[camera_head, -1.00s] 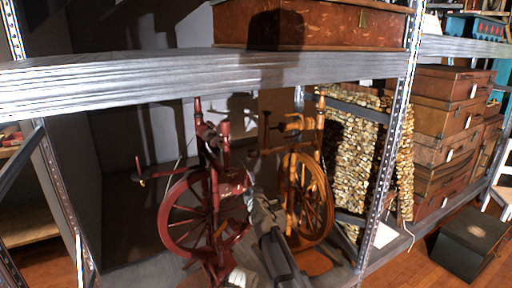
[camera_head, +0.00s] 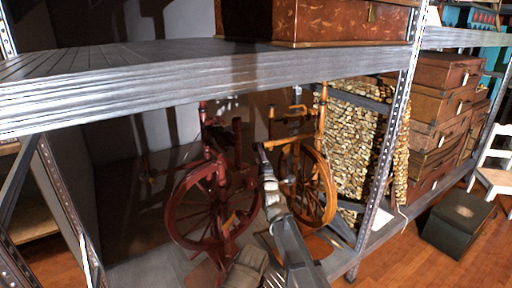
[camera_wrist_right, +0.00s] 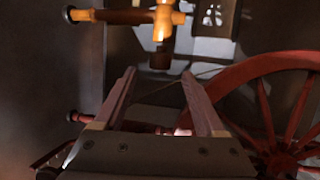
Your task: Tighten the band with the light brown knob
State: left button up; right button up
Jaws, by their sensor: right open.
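A dark red spinning wheel (camera_head: 207,205) stands on the lower shelf, with a light brown one (camera_head: 318,190) to its right. My right gripper (camera_head: 262,158) is raised between them. In the right wrist view its two fingers (camera_wrist_right: 160,100) are apart with nothing held between them. Beyond the fingertips, at the top, is a turned wooden piece with a brightly lit light brown part (camera_wrist_right: 162,18); I cannot tell for certain that this is the knob. The spoked red wheel (camera_wrist_right: 285,105) is at the right there. The band is too thin to make out clearly.
A grey shelf board (camera_head: 200,85) crosses above the wheels and carries a brown chest (camera_head: 340,22). A metal post (camera_head: 385,150) stands at the right. Behind it are a speckled stack (camera_head: 350,140) and several suitcases (camera_head: 440,105). A dark box (camera_head: 458,225) is on the floor.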

jog(key=p+x, duration=0.1)
jog(key=x, duration=0.6)
jog(key=shift+s, duration=0.1)
grip_shut()
dwell(0.4)
